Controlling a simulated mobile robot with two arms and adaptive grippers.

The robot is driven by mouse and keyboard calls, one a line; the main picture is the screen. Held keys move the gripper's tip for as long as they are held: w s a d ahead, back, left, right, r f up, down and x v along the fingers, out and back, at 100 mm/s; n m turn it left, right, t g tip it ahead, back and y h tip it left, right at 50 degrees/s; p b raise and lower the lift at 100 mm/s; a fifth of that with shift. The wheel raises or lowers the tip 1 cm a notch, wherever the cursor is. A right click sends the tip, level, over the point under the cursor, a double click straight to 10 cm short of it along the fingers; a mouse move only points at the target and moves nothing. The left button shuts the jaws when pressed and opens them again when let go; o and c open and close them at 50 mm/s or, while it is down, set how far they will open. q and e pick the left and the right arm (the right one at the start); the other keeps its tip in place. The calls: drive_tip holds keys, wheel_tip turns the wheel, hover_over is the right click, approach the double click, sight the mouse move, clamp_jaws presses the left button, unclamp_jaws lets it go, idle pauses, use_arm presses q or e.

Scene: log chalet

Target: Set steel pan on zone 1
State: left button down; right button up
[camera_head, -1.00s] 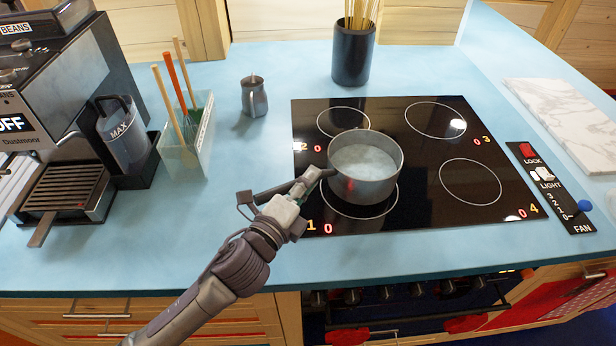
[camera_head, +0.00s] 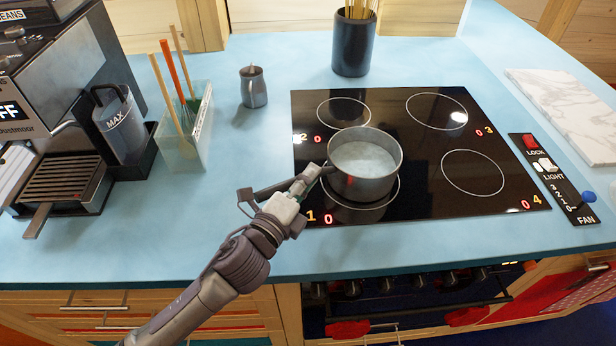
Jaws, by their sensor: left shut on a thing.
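The steel pan (camera_head: 366,180) is over the left side of the black hob, upright, with pale contents or a pale inner base. Zone 1 (camera_head: 372,214) is the front left ring; the pan hides its rear part. I cannot tell whether the pan touches the glass. My left gripper (camera_head: 312,176) is shut on the pan's handle, left of the pan's body. The handle is mostly hidden by the fingers. My right gripper is not in view.
The hob (camera_head: 425,150) has three other rings, all empty. A control panel (camera_head: 552,178) lies to its right. A dark utensil pot (camera_head: 353,45), a small steel jug (camera_head: 253,87), a glass utensil holder (camera_head: 186,140) and a coffee machine stand behind and left.

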use_arm(q)
drive_tip(key=shift+r, duration=0.25)
drive_tip(key=c, duration=1)
unclamp_jaws()
drive_tip(key=shift+o, duration=0.4)
drive_tip(key=shift+s+f, duration=0.1)
drive_tip(key=shift+f, duration=0.05)
